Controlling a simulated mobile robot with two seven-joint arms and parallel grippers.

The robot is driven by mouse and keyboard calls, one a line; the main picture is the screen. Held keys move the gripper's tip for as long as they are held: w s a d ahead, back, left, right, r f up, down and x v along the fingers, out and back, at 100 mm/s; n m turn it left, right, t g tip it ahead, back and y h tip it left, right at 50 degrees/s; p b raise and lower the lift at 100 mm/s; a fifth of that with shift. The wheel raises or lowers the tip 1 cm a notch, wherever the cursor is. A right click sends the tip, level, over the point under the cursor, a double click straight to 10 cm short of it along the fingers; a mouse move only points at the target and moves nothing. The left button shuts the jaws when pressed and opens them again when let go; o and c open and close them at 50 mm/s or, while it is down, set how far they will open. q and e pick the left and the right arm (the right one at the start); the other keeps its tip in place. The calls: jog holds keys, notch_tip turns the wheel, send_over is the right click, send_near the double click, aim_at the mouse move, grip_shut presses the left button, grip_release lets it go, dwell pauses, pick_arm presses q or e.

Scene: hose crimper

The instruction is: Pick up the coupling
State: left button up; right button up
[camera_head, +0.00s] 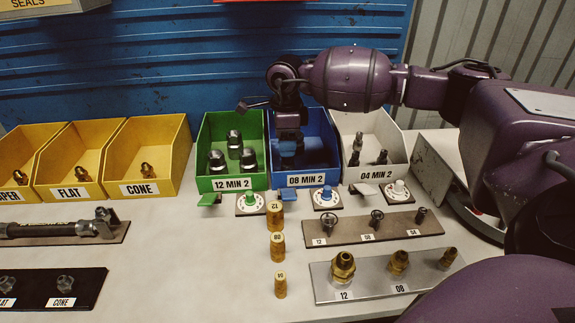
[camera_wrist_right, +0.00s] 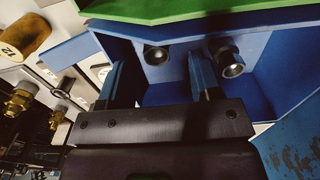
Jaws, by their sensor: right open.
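My right gripper (camera_head: 289,138) reaches down into the blue bin marked 08 MIN 2 (camera_head: 322,128). In the right wrist view the two blue fingers (camera_wrist_right: 158,76) are apart with nothing between them. Two dark metal couplings lie in the blue bin. One coupling (camera_wrist_right: 155,55) is beyond the gap between the fingertips, and the other coupling (camera_wrist_right: 230,63) is right of the right finger. In the head view the gripper mostly hides the bin's contents. My left gripper is out of view.
The green bin (camera_head: 218,184) with dark couplings stands directly left, and the white bin (camera_head: 376,176) with slimmer fittings directly right. Yellow bins (camera_head: 150,189) stand further left. In front are dials, brown numbered cylinders (camera_head: 277,247) and fittings on plates (camera_head: 386,227).

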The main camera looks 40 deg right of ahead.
aim_at(288, 164)
jog(key=f, duration=0.4)
jog(key=shift+s+f, duration=0.1)
jog(key=shift+s, duration=0.15)
jog(key=c, duration=1.1)
